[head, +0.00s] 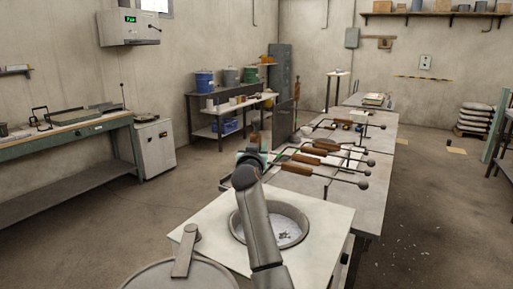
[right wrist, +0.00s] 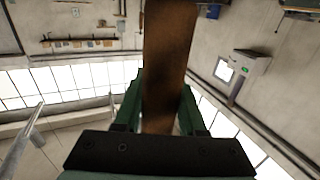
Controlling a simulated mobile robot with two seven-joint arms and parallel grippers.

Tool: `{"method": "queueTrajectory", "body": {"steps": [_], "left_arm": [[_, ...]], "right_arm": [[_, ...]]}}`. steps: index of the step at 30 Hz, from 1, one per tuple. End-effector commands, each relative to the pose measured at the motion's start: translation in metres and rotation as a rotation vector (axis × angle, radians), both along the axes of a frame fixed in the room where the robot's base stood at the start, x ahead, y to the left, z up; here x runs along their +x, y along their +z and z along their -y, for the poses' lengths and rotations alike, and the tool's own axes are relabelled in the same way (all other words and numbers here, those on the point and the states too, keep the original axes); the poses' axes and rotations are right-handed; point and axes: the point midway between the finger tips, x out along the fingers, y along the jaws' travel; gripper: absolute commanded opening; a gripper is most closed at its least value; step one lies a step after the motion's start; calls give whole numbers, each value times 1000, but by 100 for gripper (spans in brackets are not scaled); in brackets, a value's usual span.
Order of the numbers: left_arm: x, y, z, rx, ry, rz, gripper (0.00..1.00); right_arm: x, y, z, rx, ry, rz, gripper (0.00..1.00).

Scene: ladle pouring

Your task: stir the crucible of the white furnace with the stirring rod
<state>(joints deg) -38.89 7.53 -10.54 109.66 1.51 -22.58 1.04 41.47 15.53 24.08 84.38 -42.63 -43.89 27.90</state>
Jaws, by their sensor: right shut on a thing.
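The white furnace (head: 210,221) stands at the bottom centre of the head view, with a pale square top. Its round crucible (head: 291,238) is open and holds a few dark bits; my right arm crosses in front of part of it. My right gripper (head: 251,157) is beyond the furnace's far edge, by the near end of the bench. In the right wrist view its green fingers are shut on a brown wooden handle (right wrist: 168,65). The far end of this tool is out of view, so I cannot tell whether it is the stirring rod. My left gripper is not in view.
A grey bench (head: 352,220) runs away behind the furnace, with several wooden-handled, ball-ended tools (head: 325,174) lying across it. A round lid (head: 160,277) is at the furnace's left front. Another workbench (head: 65,132) stands at the left wall. The floor to the right is mostly clear.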

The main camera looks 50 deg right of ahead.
Motion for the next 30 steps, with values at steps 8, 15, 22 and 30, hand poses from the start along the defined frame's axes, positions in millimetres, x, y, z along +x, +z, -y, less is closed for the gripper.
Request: {"method": "queueTrajectory", "body": {"steps": [8, 15, 22, 30], "left_arm": [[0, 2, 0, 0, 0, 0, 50], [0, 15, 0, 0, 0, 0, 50], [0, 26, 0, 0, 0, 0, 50], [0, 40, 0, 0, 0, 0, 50]], "right_arm": [[-1, 6, 0, -6, 0, 6, 0], [0, 23, 0, -5, 0, 7, 0], [0, 37, 0, -6, 0, 6, 0], [0, 55, 0, -5, 0, 7, 0]]}}
